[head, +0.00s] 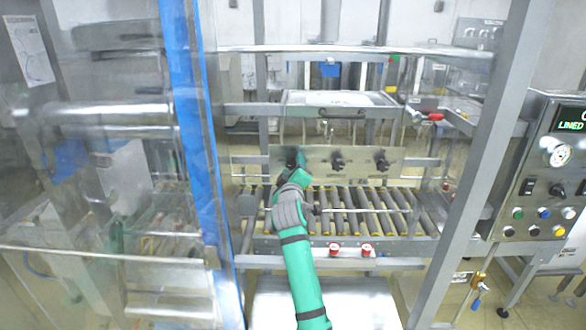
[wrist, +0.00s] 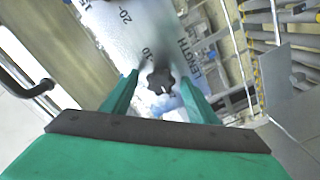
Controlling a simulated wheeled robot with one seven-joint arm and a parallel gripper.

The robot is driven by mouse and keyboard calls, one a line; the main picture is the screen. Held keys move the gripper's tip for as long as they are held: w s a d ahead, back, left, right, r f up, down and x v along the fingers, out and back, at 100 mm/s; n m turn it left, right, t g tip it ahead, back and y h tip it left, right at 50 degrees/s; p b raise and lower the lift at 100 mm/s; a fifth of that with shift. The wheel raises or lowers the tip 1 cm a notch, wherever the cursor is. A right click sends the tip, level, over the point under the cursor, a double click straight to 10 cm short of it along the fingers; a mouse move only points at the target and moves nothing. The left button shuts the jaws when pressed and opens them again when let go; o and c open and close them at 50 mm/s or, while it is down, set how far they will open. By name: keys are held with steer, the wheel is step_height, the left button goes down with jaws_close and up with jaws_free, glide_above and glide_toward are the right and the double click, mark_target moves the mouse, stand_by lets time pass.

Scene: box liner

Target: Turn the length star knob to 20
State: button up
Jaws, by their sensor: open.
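The length star knob (wrist: 160,80) is black and lobed, with a white pointer mark, on a metal plate. In the wrist view the plate reads "LENGTH", with 10 close to the knob and 20 farther up the scale. My gripper (wrist: 155,92) is open, with its green fingers on either side of the knob; I cannot tell whether they touch it. In the head view my gripper (head: 297,165) is at the leftmost knob of the panel (head: 362,160) and mostly hides it.
Two more black knobs, a middle one (head: 337,160) and a right one (head: 382,160), sit on the same panel. A roller conveyor (head: 370,212) lies below. A metal post (head: 470,160) stands to the right, and a blue-edged clear guard (head: 190,150) to the left.

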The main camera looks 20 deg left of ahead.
steer(key=v, duration=1)
steer(key=shift+s, duration=0.4)
steer(key=shift+d, duration=0.1)
steer(key=s+d+f+m+g+h, duration=0.1)
steer(key=s+d+f+m, duration=0.35)
steer(key=s+f, duration=0.95)
steer(key=s+d+f+m+h, duration=0.1)
steer(key=s+d+f+m, duration=0.4)
steer(key=s+f, duration=0.95)
steer(key=s+d+f+m+h, duration=0.1)
steer(key=s+d+f, duration=0.25)
steer(key=s, duration=0.35)
steer(key=s+d+f+m+h, duration=0.1)
steer(key=s+d+f, duration=0.25)
steer(key=s, duration=0.35)
steer(key=s+d+r+m, duration=0.1)
steer(key=s+d+r, duration=0.1)
steer(key=s, duration=0.6)
steer(key=s+d+r+m+g+h, duration=0.1)
steer(key=s+d+r, duration=0.2)
steer(key=s+d, duration=0.2)
steer(key=v, duration=0.3)
steer(key=shift+s, duration=0.2)
